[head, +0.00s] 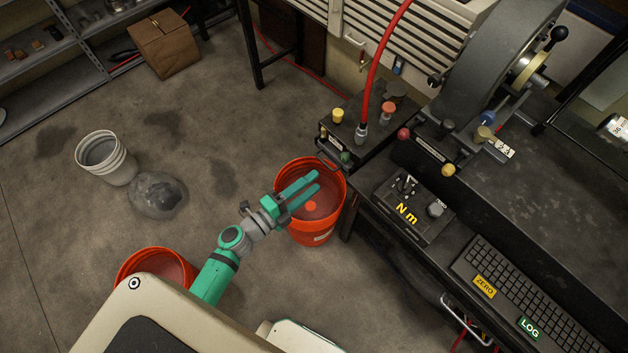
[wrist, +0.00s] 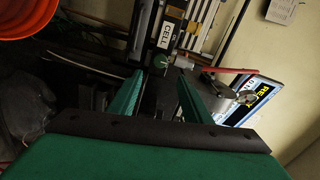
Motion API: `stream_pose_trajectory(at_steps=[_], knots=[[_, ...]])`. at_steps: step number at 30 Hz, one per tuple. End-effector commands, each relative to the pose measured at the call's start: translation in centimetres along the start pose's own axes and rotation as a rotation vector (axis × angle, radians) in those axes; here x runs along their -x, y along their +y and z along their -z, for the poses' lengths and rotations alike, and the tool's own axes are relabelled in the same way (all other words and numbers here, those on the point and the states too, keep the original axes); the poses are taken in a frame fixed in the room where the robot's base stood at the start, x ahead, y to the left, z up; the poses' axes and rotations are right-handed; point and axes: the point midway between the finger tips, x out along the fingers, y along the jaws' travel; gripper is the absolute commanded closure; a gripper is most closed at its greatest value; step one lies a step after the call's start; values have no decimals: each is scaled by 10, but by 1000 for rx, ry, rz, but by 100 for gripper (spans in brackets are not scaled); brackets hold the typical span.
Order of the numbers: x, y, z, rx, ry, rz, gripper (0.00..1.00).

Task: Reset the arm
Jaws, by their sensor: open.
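My gripper (head: 304,189) is green and open, with two parallel fingers spread apart and nothing between them. In the head view it shows above an orange bucket (head: 318,236) beside the bench. My green arm reaches up to it from the lower left. In the wrist view my gripper (wrist: 160,88) has both fingers pointing towards bench equipment, with a CELL label (wrist: 165,34) beyond them. I cannot tell how far the fingertips are from the equipment.
A dark bench (head: 470,205) stands at right with knobs, a red hose (head: 378,70), an N m box (head: 410,212) and a keyboard (head: 520,300). A white bucket (head: 113,170), a second orange bucket (head: 150,258) and a brown box (head: 165,45) stand on the floor. Open floor lies at left.

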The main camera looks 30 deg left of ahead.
Motion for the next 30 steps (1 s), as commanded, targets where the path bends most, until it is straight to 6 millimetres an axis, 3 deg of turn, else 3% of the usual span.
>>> stream_pose_trajectory(at_steps=[14,19,23,30], knots=[[0,0,0,0,0,0,55],[14,3,11,51,-13,-8,55],[47,10,41,194,-48,-19,55],[113,21,131,617,-166,-17,55]])
